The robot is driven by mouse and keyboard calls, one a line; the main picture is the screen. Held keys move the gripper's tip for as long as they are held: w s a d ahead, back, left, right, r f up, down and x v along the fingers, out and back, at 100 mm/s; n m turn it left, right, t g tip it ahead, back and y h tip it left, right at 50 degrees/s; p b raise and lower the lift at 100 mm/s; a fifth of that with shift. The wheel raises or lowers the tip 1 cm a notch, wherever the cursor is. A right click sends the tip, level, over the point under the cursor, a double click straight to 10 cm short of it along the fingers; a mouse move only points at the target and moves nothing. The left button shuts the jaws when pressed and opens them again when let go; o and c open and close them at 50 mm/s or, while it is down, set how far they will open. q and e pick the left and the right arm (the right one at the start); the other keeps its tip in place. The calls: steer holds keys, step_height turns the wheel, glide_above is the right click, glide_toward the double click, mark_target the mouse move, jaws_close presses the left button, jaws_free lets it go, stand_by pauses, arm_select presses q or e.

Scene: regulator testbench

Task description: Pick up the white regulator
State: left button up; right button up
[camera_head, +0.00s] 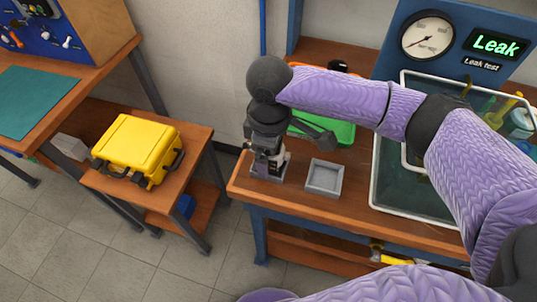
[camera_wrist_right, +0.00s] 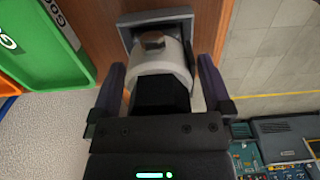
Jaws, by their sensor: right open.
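The white regulator (camera_wrist_right: 160,62), with a black part and a brownish metal end, stands in a grey square tray (camera_wrist_right: 181,22) in the right wrist view. In the head view the regulator (camera_head: 284,157) is mostly hidden behind my right gripper (camera_head: 268,160), over the tray (camera_head: 266,178) at the bench's left front corner. My right gripper is open, and in the right wrist view its fingers (camera_wrist_right: 160,88) lie on either side of the regulator. Visible gaps separate the fingers from the white body. My left gripper is not in view.
An empty grey tray (camera_head: 325,178) lies right of the regulator's tray. A green bin (camera_head: 340,132) stands behind. A water tank (camera_head: 405,200) and a panel reading "Leak" (camera_head: 497,44) are at the right. A yellow case (camera_head: 138,146) sits on a separate low table.

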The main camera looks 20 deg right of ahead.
steer(key=shift+f, duration=0.1)
jaws_close()
stand_by(0.3)
